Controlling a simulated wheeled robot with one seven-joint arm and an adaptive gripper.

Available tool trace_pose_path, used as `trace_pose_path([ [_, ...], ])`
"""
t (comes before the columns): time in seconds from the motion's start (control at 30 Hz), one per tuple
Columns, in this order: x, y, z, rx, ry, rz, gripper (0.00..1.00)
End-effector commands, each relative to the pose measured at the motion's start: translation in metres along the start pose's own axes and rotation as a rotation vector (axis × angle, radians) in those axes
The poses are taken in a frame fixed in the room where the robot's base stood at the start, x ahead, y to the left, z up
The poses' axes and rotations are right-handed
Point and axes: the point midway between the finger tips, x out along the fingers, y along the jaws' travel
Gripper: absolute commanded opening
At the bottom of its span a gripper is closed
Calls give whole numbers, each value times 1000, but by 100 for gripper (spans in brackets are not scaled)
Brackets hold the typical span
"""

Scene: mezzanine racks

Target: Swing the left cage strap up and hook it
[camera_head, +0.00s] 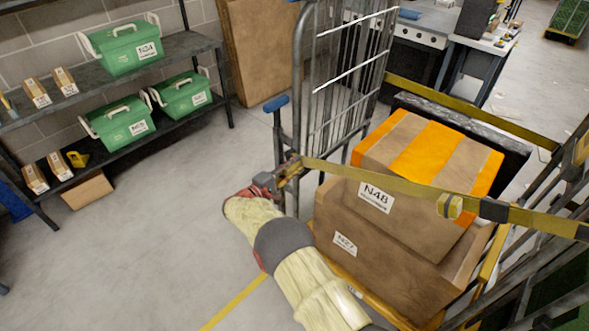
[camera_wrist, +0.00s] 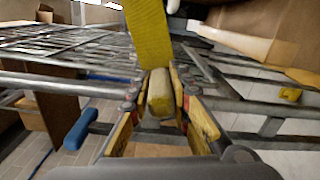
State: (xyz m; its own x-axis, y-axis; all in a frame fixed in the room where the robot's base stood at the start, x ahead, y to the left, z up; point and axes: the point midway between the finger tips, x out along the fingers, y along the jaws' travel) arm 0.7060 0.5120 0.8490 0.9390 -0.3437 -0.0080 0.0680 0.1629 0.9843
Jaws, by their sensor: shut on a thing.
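A yellow strap (camera_head: 400,188) runs across the front of the roll cage, from the right side panel to the left front post. It passes in front of the boxes, with a buckle-like block partway along. My gripper (camera_head: 287,176) is at the strap's left end, beside the left post of the cage (camera_head: 299,80). In the wrist view my gripper (camera_wrist: 160,102) is shut on the strap's end piece (camera_wrist: 160,88), a yellowish block between the fingers. The strap (camera_wrist: 148,32) leads away above it. I cannot tell whether the end is hooked to the post.
Cartons (camera_head: 380,255) and an orange-taped box (camera_head: 425,150) fill the cage. A second yellow strap (camera_head: 465,108) spans behind them. A blue-ended lever (camera_head: 276,104) sticks out at the left post. Shelves with green cases (camera_head: 122,47) stand left; floor between is clear.

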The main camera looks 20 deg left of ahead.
Motion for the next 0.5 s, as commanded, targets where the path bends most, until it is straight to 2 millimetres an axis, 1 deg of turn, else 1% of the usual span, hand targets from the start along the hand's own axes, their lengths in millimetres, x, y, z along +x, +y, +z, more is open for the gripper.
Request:
trace_pose_path([
  [0.03, 1, 15, -2, 18, 0, 12, 0],
  [0.23, 2, 20, -3, 24, 1, 16, 0],
  [0.27, 2, 21, -3, 25, 1, 17, 21],
  [0.5, 2, 20, -3, 24, 2, 17, 34],
])
